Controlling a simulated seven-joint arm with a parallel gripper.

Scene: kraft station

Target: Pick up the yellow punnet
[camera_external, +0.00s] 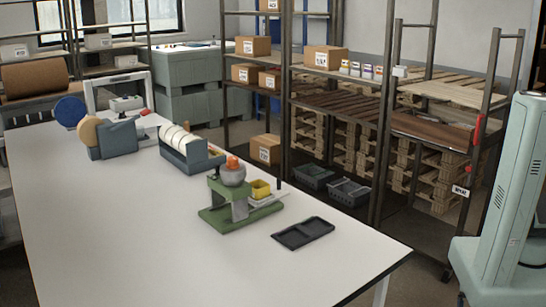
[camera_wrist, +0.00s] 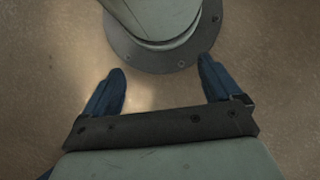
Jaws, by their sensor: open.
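The yellow punnet (camera_external: 260,189) is small and open-topped. In the external view it is at the right side of the green scale (camera_external: 228,217) on the white table; whether it rests on part of the scale or behind it I cannot tell. The punnet is not in the wrist view.
A black shallow tray (camera_external: 303,233) lies right of the scale near the table edge. A tape dispenser (camera_external: 187,148) and several other items stand farther back on the table (camera_external: 110,220). The table's near left part is clear. Shelving (camera_external: 335,100) with boxes stands behind.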

